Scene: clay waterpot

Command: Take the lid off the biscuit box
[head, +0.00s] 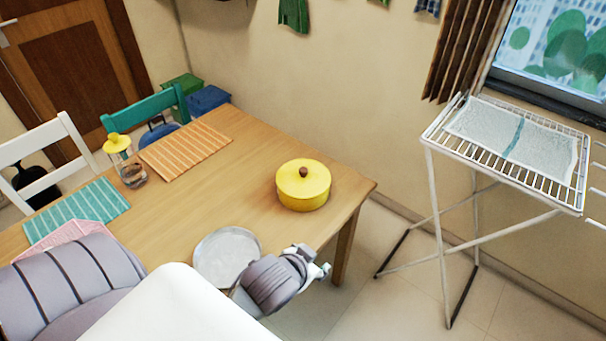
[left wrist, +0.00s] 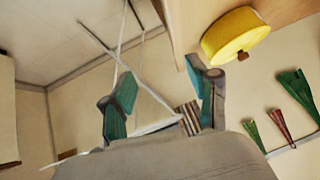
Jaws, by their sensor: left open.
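The biscuit box (head: 303,192) is a round yellow tin on the wooden table near its right corner. Its yellow lid (head: 288,178) has a brown knob (head: 303,172) on top and sits on the box. My left gripper (head: 316,261) is by the table's front right edge, nearer to me than the box and apart from it. In the left wrist view the left gripper (left wrist: 162,98) has its fingers apart with nothing between them. The box also shows there (left wrist: 236,36), beyond the right finger. My right gripper is not in view.
A round grey plate (head: 228,257) lies on the table beside my left arm. A drying rack (head: 510,140) stands right of the table. The tabletop around the box is clear.

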